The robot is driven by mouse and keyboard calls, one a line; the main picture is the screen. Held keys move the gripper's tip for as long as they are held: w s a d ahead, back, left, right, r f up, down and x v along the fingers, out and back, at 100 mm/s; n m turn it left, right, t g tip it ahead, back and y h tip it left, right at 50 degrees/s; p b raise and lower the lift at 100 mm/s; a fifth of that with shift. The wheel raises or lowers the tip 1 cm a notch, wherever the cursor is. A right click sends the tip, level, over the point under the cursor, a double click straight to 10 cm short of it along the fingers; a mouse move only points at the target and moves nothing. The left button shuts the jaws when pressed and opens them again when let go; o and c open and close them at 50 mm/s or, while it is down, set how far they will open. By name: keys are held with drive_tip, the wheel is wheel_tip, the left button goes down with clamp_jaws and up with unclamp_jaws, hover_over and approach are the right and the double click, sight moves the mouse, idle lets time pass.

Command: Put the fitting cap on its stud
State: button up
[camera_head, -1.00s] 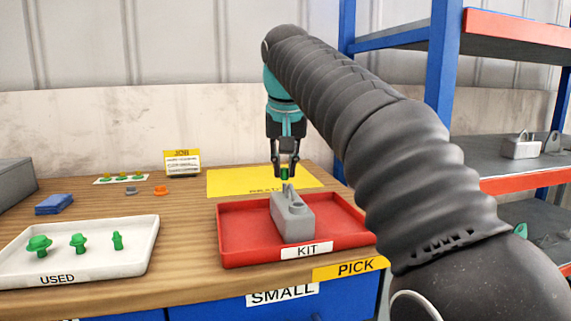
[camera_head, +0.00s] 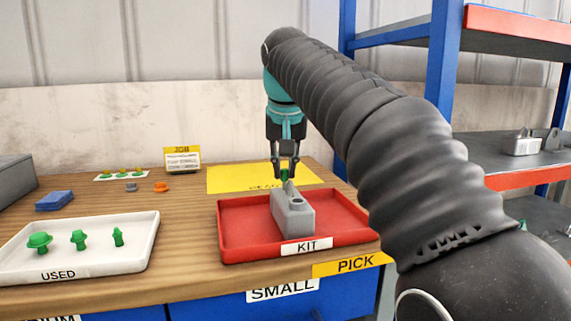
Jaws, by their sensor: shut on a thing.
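My gripper (camera_head: 285,172) points straight down over the back of the red kit tray (camera_head: 232,250). It is shut on a small green cap (camera_head: 285,175), mostly hidden between the fingers. A grey block (camera_head: 293,221) sits in the tray, with a dark round hole on its top and a raised grey part at its back end. The cap is right above or touching that raised part; I cannot tell which. No separate stud shows clearly.
A white tray (camera_head: 128,262) marked USED holds green parts of several sizes at left. A grey piece (camera_head: 132,187), an orange piece (camera_head: 161,187), a blue stack (camera_head: 54,201) and a job sign (camera_head: 182,160) stand behind. Blue-framed shelves (camera_head: 440,80) rise at right.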

drive_tip(key=shift+f+b, duration=0.35)
drive_tip(key=shift+f, duration=0.55)
idle(0.6)
drive_tip(key=o, duration=0.7)
drive_tip(key=shift+r, duration=0.1)
